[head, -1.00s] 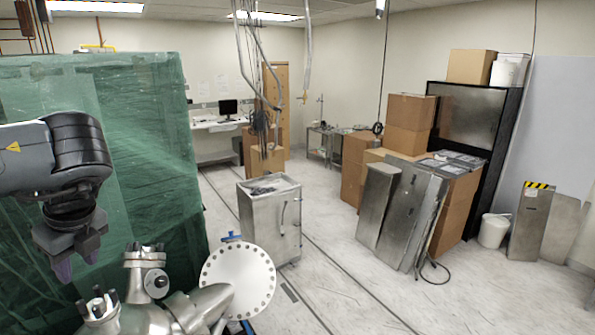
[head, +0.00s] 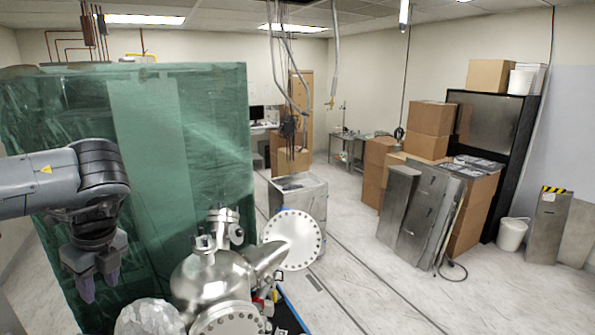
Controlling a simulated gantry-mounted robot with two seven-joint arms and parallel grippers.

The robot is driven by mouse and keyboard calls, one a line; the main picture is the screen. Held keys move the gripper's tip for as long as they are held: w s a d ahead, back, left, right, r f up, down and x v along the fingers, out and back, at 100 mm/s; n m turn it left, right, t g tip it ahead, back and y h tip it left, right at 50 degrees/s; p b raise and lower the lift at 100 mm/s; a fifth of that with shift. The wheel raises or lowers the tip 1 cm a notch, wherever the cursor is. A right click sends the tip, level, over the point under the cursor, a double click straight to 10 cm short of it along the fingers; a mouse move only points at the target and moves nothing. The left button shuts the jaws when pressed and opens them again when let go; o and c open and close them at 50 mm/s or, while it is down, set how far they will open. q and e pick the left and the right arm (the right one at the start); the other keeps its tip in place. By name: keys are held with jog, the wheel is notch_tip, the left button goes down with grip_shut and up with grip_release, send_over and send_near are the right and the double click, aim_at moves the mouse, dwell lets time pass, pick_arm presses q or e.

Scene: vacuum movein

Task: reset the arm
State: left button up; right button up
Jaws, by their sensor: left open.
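My left gripper (head: 98,283) hangs from my grey left arm (head: 60,182) at the left of the head view. Its purple-grey fingers point down, open, with nothing seen between them. It is in front of the green sheeting and to the left of the metal vacuum chamber (head: 207,278), apart from it in the picture. The chamber has a round bolted flange (head: 292,240) on its right side and another (head: 228,320) at the bottom edge. My right gripper is out of the frame.
A green plastic-covered enclosure (head: 190,130) fills the left behind the arm. A foil-wrapped part (head: 150,318) sits at the bottom below the gripper. A metal cabinet (head: 298,195) stands behind the chamber. Cardboard boxes (head: 428,118) and metal panels (head: 420,215) stand at the right. The floor between is clear.

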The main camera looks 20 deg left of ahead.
pick_arm(q)
jog(key=s+f+g+h, duration=0.1)
jog(key=s+f+h, duration=0.35)
jog(key=f, duration=1.05)
jog(key=s+d+f+h, duration=0.2)
jog(key=s+d+f, duration=0.15)
jog(key=f, duration=0.55)
jog(key=s+d+f+h, duration=0.25)
jog(key=d+f, duration=0.25)
jog(key=f, duration=0.3)
jog(key=s+d+f+n+t+h, duration=0.1)
jog(key=d+f+t, duration=0.1)
jog(key=d+f, duration=0.45)
jog(key=s+d+f+n+t+h, duration=0.1)
jog(key=d+f+t+h, duration=0.15)
jog(key=d, duration=0.65)
jog(key=w+d+r+n+t+y, duration=0.1)
jog(key=w+d+n+t, duration=0.2)
jog(key=d, duration=0.4)
jog(key=w+d+r+n+t+y, duration=0.1)
jog(key=w+d+n+t+y, duration=0.15)
jog(key=d, duration=0.35)
jog(key=s+a+r+n+g+y, duration=0.2)
jog(key=s+a+n+g+y, duration=0.2)
jog(key=n, duration=0.4)
jog(key=shift+s+a+g+y, duration=0.4)
jog(key=shift+s+a+y, duration=0.5)
jog(key=shift+s, duration=0.35)
